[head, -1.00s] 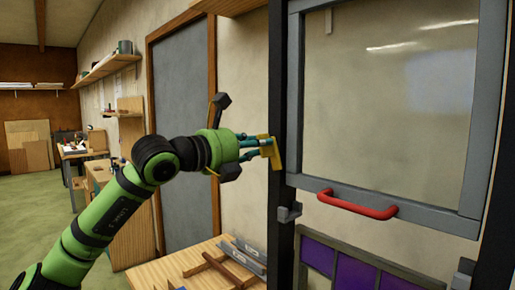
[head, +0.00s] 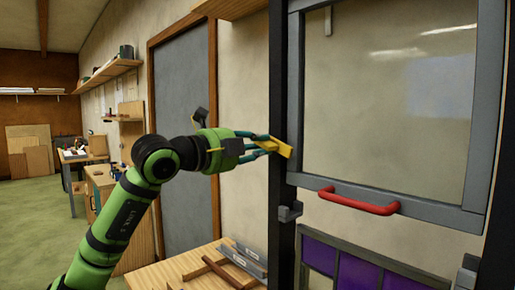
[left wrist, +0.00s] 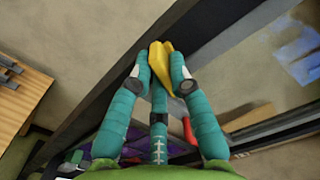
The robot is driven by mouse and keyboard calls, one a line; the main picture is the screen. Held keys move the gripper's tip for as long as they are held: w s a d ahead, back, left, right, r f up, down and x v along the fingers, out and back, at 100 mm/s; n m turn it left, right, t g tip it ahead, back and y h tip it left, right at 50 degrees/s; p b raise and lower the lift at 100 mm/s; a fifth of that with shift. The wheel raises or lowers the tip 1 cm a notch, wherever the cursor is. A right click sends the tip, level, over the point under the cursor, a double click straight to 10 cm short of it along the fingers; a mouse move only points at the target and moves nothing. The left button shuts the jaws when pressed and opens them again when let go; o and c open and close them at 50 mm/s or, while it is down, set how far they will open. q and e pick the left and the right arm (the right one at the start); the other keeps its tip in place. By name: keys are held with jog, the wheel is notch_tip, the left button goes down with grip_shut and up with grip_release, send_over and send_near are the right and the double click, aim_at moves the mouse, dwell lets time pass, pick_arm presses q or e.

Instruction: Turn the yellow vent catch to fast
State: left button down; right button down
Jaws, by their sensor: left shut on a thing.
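The yellow vent catch (head: 280,147) is on the dark upright post (head: 279,100) at the left of the framed pane. It lies tilted, its right end lower than its left. My left gripper (head: 268,144) is shut on the catch. In the left wrist view, the catch (left wrist: 166,66) sits between the teal fingers (left wrist: 162,75), which partly cover it. Any marks for the catch's positions are too small to tell. My right gripper is not in view.
The grey-framed pane (head: 390,212) has a red handle (head: 357,202) on its lower rail. Purple panels (head: 361,275) are below it. A wooden bench (head: 180,272) with metal bars (head: 248,257) stands below my left arm.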

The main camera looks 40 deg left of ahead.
pick_arm(q)
jog(key=shift+n, duration=1.6)
jog(key=shift+b, duration=0.3)
jog(key=c, duration=1.1)
grip_release()
jog(key=shift+c, duration=0.2)
jog(key=shift+s+f, duration=0.1)
jog(key=shift+s, duration=0.05)
jog(key=s+a, duration=0.1)
jog(key=s, duration=1)
jog(key=shift+s, duration=0.4)
